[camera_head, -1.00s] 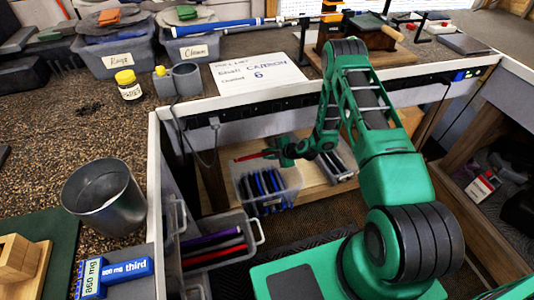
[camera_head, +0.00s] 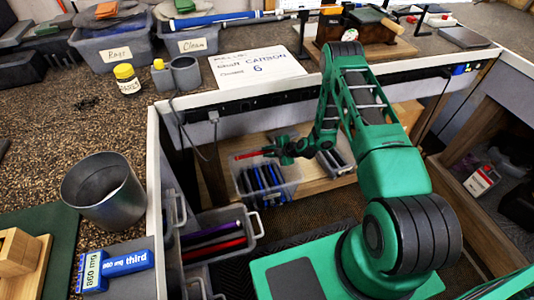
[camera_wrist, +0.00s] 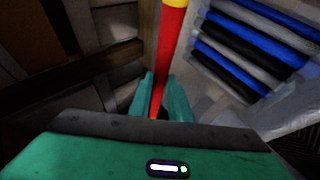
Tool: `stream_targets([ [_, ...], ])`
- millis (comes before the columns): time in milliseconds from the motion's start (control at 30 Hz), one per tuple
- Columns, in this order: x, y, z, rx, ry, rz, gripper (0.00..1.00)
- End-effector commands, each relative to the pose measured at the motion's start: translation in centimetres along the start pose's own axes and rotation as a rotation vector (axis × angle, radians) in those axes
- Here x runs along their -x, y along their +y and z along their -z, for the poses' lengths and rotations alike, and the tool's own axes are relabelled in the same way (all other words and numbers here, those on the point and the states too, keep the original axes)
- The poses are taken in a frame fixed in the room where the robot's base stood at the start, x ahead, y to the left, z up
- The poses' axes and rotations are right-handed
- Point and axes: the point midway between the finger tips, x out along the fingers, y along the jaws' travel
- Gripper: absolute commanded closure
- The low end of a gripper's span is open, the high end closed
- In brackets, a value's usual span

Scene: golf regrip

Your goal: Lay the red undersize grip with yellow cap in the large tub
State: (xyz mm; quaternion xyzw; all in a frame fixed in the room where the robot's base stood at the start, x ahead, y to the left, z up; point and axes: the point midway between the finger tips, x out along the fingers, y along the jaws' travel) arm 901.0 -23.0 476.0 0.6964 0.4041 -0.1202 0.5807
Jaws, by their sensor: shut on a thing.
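The red grip with a yellow cap (camera_wrist: 170,45) is in my gripper (camera_wrist: 160,112); the yellow end shows at the top of the wrist view. In the head view my gripper (camera_head: 272,152) is shut on the red grip (camera_head: 246,155), which sticks out to the left, roughly level. It is held above or at the far part of a clear tub (camera_head: 285,197) of blue, black and grey grips. The wrist view shows those grips to the right (camera_wrist: 255,45), beside the red grip. The gap below the grip is hard to judge.
A smaller container (camera_head: 342,168) with grips stands right of the clear tub on the wooden shelf. A grey bin (camera_head: 250,224) holds purple and red grips at the front left. The bench edge (camera_head: 240,97) runs above the shelf. A metal cup (camera_head: 103,195) stands on the bench.

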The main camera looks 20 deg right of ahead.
Motion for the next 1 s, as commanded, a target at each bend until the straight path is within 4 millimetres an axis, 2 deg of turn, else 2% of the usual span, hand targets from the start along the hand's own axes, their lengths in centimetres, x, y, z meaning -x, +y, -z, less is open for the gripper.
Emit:
stream_targets([
  [67,0.0,0.0,0.0,0.0,0.0,0.0,1.0],
  [100,0.0,0.0,0.0,0.0,0.0,0.0,0.78],
  [167,0.0,0.0,0.0,0.0,0.0,0.0,0.64],
  [200,0.0,0.0,0.0,0.0,0.0,0.0,0.61],
  [567,0.5,0.0,-0.1,0.0,-0.001,0.0,0.61],
  [667,1.7,0.1,-0.1,0.0,-0.002,0.001,0.61],
  [1000,7.8,0.1,-0.1,-0.003,-0.002,0.0,0.61],
])
